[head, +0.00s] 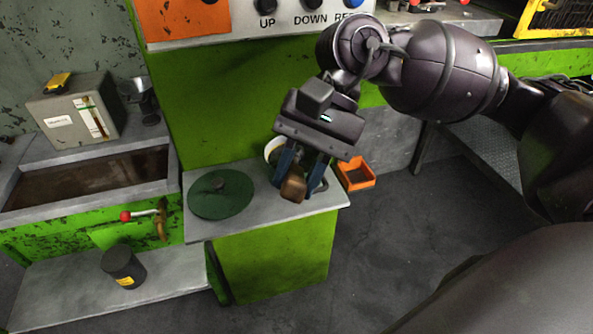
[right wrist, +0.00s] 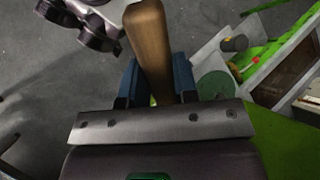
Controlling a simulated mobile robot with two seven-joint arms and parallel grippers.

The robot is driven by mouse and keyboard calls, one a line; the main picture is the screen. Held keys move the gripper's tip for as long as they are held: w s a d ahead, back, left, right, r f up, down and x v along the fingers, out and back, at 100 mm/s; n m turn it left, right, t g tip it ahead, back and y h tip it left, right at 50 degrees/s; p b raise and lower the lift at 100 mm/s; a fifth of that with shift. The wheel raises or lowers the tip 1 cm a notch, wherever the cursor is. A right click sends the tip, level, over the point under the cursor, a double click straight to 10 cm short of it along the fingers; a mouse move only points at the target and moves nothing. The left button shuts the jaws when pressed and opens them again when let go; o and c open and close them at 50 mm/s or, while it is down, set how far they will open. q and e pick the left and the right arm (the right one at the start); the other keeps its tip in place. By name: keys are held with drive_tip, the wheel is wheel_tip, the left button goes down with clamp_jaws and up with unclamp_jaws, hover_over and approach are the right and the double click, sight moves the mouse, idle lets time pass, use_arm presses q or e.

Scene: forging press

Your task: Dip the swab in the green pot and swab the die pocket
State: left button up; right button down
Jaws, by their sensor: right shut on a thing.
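My right gripper (head: 301,172) is shut on the brown wooden handle of the swab (head: 293,188), above the grey shelf on the green press. In the right wrist view the handle (right wrist: 150,42) stands between the blue fingers (right wrist: 157,82). The swab's head is hidden in both views. A pot with a pale rim (head: 271,150) shows partly behind the gripper; its body is hidden, so I cannot tell its colour or whether the swab touches it. A round dark green lid (head: 220,194) lies on the shelf to the left. I cannot make out the die pocket. My left gripper is out of view.
An orange bin (head: 357,174) is right of the shelf. At left are a trough (head: 90,183) with brown contents, a grey box (head: 75,112), a red-knobbed lever (head: 140,214) and a dark canister (head: 124,268) on a low ledge.

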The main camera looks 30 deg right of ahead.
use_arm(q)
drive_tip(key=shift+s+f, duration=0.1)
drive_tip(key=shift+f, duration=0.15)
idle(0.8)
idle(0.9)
use_arm(e)
drive_tip(key=shift+r, duration=0.4)
drive_tip(key=shift+r+p, duration=1.15)
drive_tip(key=shift+r, duration=2.1)
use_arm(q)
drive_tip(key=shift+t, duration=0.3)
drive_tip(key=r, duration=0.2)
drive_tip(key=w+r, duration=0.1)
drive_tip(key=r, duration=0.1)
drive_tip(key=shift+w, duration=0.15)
use_arm(e)
drive_tip(key=shift+r, duration=0.2)
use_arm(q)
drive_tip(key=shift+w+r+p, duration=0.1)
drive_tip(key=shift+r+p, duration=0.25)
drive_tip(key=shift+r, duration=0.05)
use_arm(e)
drive_tip(key=shift+r, duration=1.4)
drive_tip(key=shift+f, duration=0.1)
